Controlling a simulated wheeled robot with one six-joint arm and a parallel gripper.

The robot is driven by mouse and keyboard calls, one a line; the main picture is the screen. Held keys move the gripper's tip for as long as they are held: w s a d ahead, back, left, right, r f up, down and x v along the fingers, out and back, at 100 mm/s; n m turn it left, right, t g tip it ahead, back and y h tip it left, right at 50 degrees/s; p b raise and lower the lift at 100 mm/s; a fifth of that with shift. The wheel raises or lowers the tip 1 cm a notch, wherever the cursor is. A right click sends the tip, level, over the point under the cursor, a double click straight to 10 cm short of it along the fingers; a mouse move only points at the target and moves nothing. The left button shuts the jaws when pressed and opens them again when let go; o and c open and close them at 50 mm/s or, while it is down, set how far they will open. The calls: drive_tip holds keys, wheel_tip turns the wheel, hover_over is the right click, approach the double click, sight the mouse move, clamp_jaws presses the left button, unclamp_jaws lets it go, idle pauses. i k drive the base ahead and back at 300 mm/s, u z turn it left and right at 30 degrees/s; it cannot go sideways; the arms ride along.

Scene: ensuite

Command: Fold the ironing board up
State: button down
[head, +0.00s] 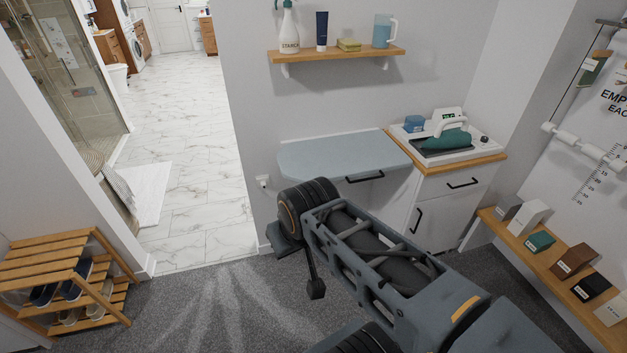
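The ironing board (335,155) is pale blue-grey and lies flat and level along the wall, left of the white cabinet. A dark bar handle (366,177) shows at its front edge, near the cabinet end. My arm reaches up from the lower right, and its elbow end stands in front of the board's lower side. A dark part that looks like my gripper (314,288) hangs below this, over the carpet, lower and nearer than the board. It appears apart from the board. Its fingers are not clear enough to tell open from shut. The board's underside and supports are hidden.
An iron (447,136) stands on the white cabinet (445,195), right of the board. A wall shelf (340,54) with bottles and a jug hangs above the board. A wooden shoe rack (60,265) stands left, a shelf with boxes (550,258) right. Carpet is free between.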

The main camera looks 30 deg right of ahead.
sight(346, 155)
drive_tip(key=z, duration=0.25)
drive_tip(key=i, duration=0.85)
drive_tip(key=z, duration=0.6)
